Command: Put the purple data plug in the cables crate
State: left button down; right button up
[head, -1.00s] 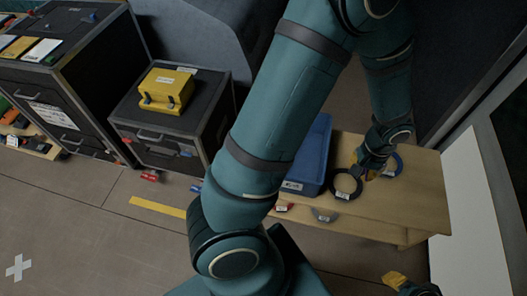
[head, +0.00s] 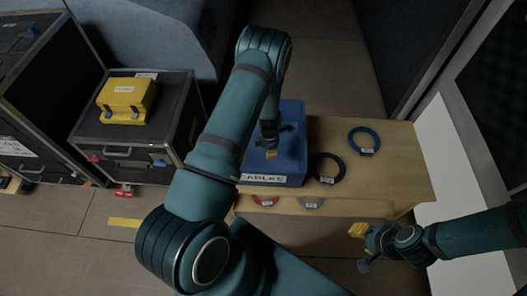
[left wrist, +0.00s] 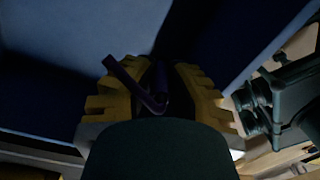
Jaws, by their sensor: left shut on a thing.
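The blue cables crate (head: 293,160), with a CABLES label on its front, stands on the wooden bench. My left gripper (head: 271,155) points down over the crate's opening. In the left wrist view its yellow fingers (left wrist: 158,95) are shut on the dark purple data plug (left wrist: 130,80), with its cord looped up between them. The crate's blue walls and floor surround the fingers there. The plug is too small to make out in the head view. My right gripper (head: 358,230) hangs in front of the bench, apart from everything; its opening is unclear.
A black cable ring (head: 327,180) lies right of the crate and a blue ring (head: 364,152) farther right on the bench (head: 405,175). Red and grey coils sit below the front edge. A yellow case (head: 126,100) rests on a black flight case at left.

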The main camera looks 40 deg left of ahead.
pick_arm(q)
jog(key=shift+n, duration=0.6)
jog(key=f, duration=0.2)
jog(key=f+b, duration=0.1)
jog(key=f, duration=0.4)
jog(key=shift+s+a, duration=0.1)
jog(key=shift+a, duration=0.25)
jog(key=shift+f+b, duration=0.7)
jog(key=shift+f, duration=1.45)
jog(key=shift+r, duration=0.1)
jog(key=shift+f, duration=0.2)
jog(key=c, duration=1)
grip_release()
jog(key=shift+c, duration=0.2)
jog(key=shift+r, duration=0.15)
